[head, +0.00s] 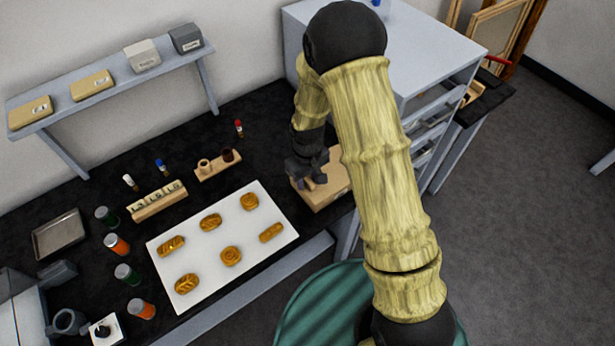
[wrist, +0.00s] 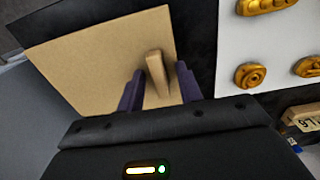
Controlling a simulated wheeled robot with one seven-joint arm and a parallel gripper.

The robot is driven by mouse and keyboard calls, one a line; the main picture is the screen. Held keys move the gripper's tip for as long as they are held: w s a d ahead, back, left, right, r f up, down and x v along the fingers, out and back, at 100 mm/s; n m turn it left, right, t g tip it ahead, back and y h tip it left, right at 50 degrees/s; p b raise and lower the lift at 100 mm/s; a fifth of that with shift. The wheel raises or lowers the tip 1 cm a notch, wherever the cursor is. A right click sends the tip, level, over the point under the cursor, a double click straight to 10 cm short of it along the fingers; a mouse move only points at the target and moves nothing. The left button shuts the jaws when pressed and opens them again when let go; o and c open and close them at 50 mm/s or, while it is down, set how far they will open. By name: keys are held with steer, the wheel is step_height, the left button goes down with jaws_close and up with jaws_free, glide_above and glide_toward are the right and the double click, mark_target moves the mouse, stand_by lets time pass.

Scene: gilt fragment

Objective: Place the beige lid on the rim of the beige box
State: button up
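A flat beige panel with a raised bar handle, which looks like the beige lid (wrist: 95,62), fills much of the wrist view. In the head view a beige box-like shape (head: 333,188) lies on the black bench beside the grey cabinet, partly hidden by my arm. I cannot tell there where lid and box meet. My gripper (head: 312,180) is over its left part, pointing down. In the wrist view my gripper (wrist: 160,70) has its two dark fingers apart, one on each side of the handle (wrist: 157,75), with small gaps showing. The box's inside is hidden.
A white board (head: 222,246) with several golden pastry-like pieces lies left of the beige shape. A wooden holder (head: 217,165) and a red-capped vial (head: 239,128) stand behind it. The grey cabinet (head: 433,62) rises close on the right.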

steer(key=shift+r, duration=0.15)
step_height(320, 180, up, 12)
steer(key=b, duration=0.2)
stand_by(0.5)
stand_by(0.5)
steer(key=s+d+r+m+t, duration=0.2)
steer(key=s+d+r+m, duration=0.2)
steer(key=s+d, duration=0.8)
steer(key=d+m, duration=0.1)
steer(key=m, duration=0.1)
steer(key=shift+s+d+m+t, duration=0.25)
steer(key=shift+d+m+t, duration=0.05)
steer(key=shift+m, duration=0.1)
stand_by(0.3)
